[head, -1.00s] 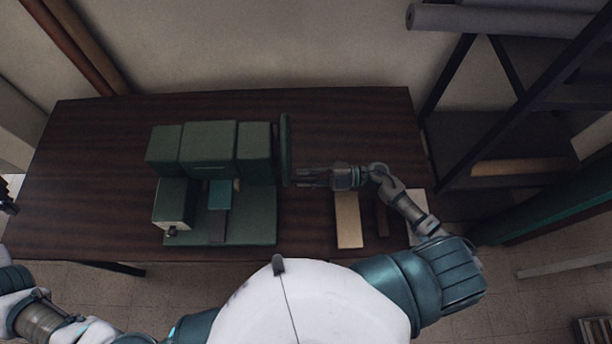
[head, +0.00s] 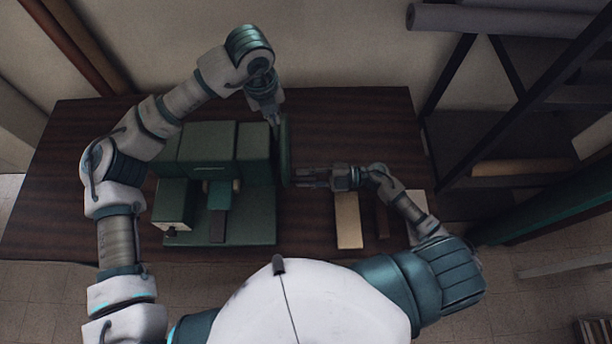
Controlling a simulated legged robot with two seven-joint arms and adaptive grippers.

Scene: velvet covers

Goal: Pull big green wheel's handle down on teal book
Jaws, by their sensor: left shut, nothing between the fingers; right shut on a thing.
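The big green wheel (head: 285,150) stands edge-on at the right side of the green press (head: 208,148). The teal book (head: 219,194) lies on the press bed under the block. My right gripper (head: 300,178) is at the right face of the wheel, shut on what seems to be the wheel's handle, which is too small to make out. My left gripper (head: 274,119) is shut and empty at the wheel's upper edge; I cannot tell whether it touches. My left arm hides the press's upper left corner.
The dark wooden table (head: 350,115) is clear at the back right. A tan board (head: 348,220) and a dark strip (head: 382,219) lie near the front right. A dark shelf rack (head: 500,130) stands right of the table.

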